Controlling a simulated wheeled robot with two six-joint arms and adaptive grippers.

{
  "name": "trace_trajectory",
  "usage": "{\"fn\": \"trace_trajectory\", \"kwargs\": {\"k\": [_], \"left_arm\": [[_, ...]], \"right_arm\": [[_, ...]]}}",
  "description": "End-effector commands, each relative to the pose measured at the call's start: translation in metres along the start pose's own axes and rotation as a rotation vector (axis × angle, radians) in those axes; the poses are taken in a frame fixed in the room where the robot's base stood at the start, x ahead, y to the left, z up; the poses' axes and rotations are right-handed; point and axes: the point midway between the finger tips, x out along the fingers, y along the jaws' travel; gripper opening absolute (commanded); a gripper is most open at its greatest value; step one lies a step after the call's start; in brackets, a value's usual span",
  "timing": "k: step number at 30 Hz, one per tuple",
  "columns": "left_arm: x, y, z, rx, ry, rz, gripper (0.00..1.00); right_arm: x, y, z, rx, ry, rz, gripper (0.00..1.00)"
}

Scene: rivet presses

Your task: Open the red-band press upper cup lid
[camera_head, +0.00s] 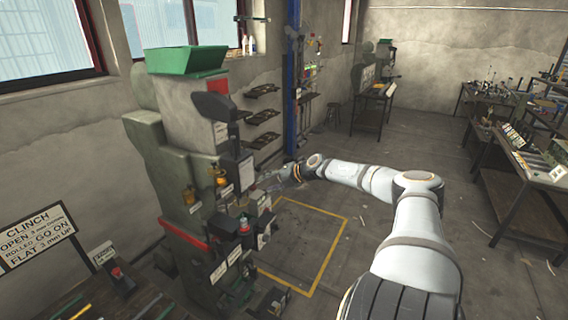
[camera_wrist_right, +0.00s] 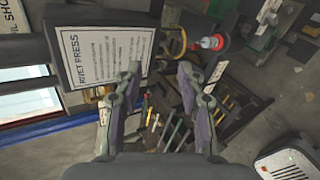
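The green rivet press (camera_head: 150,150) with a red band (camera_head: 183,233) stands left of centre in the head view. Two small amber cups sit on its front, an upper one (camera_head: 220,177) and a lower one (camera_head: 190,195); whether their lids are open is too small to tell. My right gripper (camera_head: 268,182) is to the right of the cups, apart from them. In the wrist view the right gripper (camera_wrist_right: 159,70) has its fingers spread with nothing between them. An amber rounded part (camera_wrist_right: 176,42) shows beyond the right fingertip. My left gripper is out of view.
A green bin (camera_head: 187,60) tops the press. A RIVET PRESS placard (camera_wrist_right: 100,45) and a red-topped part (camera_wrist_right: 215,42) are close to the fingers in the wrist view. A yellow-outlined floor area (camera_head: 305,240) lies clear beside the press. Benches (camera_head: 515,190) stand right.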

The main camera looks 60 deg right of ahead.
Motion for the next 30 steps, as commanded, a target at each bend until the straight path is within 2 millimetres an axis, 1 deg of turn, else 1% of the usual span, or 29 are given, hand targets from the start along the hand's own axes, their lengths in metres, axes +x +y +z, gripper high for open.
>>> {"fn": "trace_trajectory", "kwargs": {"k": [1, 6, 9, 12, 15, 18, 25, 26, 27, 28, 29, 30], "left_arm": [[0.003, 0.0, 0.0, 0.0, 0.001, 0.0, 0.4], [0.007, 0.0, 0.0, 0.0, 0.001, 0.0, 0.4], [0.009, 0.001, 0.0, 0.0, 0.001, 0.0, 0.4], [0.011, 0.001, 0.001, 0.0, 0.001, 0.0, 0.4], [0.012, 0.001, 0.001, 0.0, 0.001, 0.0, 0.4], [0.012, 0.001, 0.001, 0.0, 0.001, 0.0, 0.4], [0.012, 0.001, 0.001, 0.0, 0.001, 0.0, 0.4], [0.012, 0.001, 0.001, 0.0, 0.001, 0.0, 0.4], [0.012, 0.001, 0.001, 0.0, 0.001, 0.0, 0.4], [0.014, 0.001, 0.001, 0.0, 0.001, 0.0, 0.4], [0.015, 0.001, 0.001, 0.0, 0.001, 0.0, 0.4], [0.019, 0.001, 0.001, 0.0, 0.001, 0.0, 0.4]], "right_arm": [[0.004, -0.013, 0.001, 0.033, -0.011, 0.009, 0.39], [0.011, -0.049, 0.007, 0.136, -0.059, 0.034, 0.39], [0.014, -0.067, 0.009, 0.187, -0.084, 0.044, 0.39], [0.017, -0.081, 0.011, 0.224, -0.103, 0.05, 0.39], [0.018, -0.09, 0.011, 0.247, -0.115, 0.053, 0.39], [0.018, -0.094, 0.011, 0.258, -0.12, 0.054, 0.39], [0.018, -0.095, 0.012, 0.26, -0.121, 0.054, 0.39], [0.018, -0.095, 0.011, 0.26, -0.121, 0.054, 0.37], [0.019, -0.098, 0.011, 0.266, -0.124, 0.055, 0.31], [0.02, -0.104, 0.011, 0.28, -0.129, 0.056, 0.27], [0.022, -0.115, 0.011, 0.303, -0.14, 0.057, 0.27], [0.027, -0.137, 0.009, 0.353, -0.163, 0.059, 0.27]]}}
